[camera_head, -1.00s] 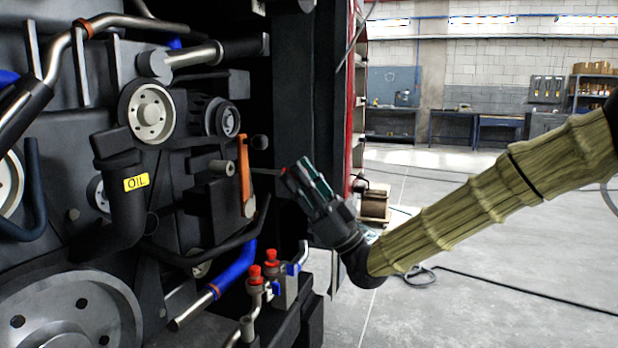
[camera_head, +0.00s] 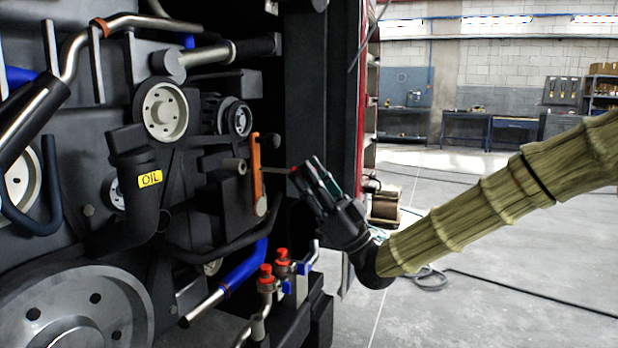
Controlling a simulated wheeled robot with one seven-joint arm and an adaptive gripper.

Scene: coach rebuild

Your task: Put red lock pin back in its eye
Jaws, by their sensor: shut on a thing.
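My gripper (camera_head: 308,176) is in front of the engine bay, to the right of the orange lever (camera_head: 256,168). It is shut on the red lock pin (camera_head: 293,169). Only a little red of the pin shows at the fingertips, and a thin grey shaft seems to run left from there toward the lever. A short grey round boss (camera_head: 235,166) sticks out just left of the lever and may be the eye. I cannot tell whether the shaft's tip touches the lever or is apart from it.
Two red-capped valves (camera_head: 266,275) stand below the lever, beside a blue hose (camera_head: 246,268). A black hose (camera_head: 222,248) curves under the lever. A dark upright frame (camera_head: 310,100) stands behind my gripper. Open floor (camera_head: 480,290) lies to the right.

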